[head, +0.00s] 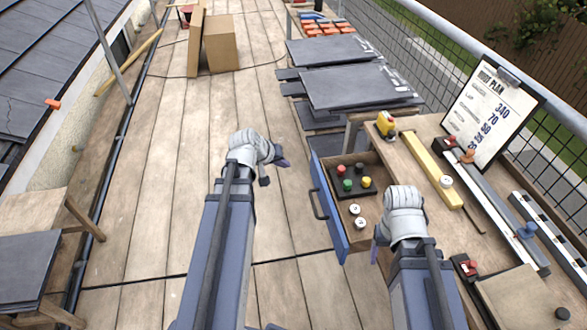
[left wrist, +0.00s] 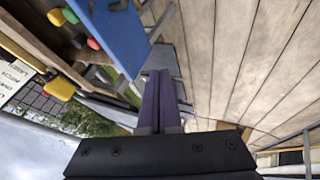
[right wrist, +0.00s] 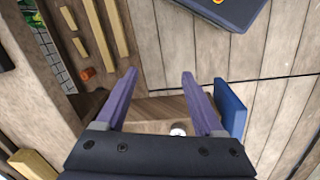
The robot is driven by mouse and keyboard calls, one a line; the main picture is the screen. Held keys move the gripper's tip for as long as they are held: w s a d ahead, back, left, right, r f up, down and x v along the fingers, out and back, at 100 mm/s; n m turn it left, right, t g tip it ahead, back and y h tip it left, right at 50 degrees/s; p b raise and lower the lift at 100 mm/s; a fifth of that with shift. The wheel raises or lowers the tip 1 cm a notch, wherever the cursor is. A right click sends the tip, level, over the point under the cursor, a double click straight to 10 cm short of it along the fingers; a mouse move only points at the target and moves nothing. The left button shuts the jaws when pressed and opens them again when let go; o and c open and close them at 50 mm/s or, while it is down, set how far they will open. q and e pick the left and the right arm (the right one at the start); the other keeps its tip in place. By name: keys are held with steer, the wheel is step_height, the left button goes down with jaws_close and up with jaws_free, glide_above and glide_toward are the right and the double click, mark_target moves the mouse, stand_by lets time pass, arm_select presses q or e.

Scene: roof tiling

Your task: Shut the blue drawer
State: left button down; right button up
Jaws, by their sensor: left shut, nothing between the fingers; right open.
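The blue drawer (head: 333,212) stands pulled out from the wooden workbench on the right in the head view, with its handle facing left. Inside are a dark tray with red, black, green and yellow knobs and two white round pieces. My left gripper (head: 274,172) is shut and empty, to the left of the drawer front and apart from it. In the left wrist view the blue front (left wrist: 112,38) is beside the shut fingers (left wrist: 158,100). My right gripper (head: 378,250) is open at the drawer's near right side. In the right wrist view the blue front (right wrist: 232,112) is right of the open fingers (right wrist: 162,92).
The bench top (head: 420,195) holds a yellow level (head: 432,170), a clipboard (head: 490,115) and a long grey rail (head: 500,215). Stacked slates (head: 350,85) lie beyond the drawer. The plank floor left of the drawer is free.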

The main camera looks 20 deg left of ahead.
mark_target(312, 171)
arm_select(q)
steer(key=shift+w+d+f+b, duration=0.85)
steer(key=shift+w+f+b, duration=0.15)
steer(key=shift+w+f, duration=0.2)
steer(key=shift+w+d+f+b, duration=0.8)
steer(key=shift+w+f+b, duration=0.25)
steer(key=shift+w+f, duration=0.15)
steer(key=shift+w+d+f+b, duration=0.85)
steer(key=shift+w+f+b, duration=0.2)
steer(key=shift+w, duration=0.2)
arm_select(e)
step_height(312, 171, down, 7)
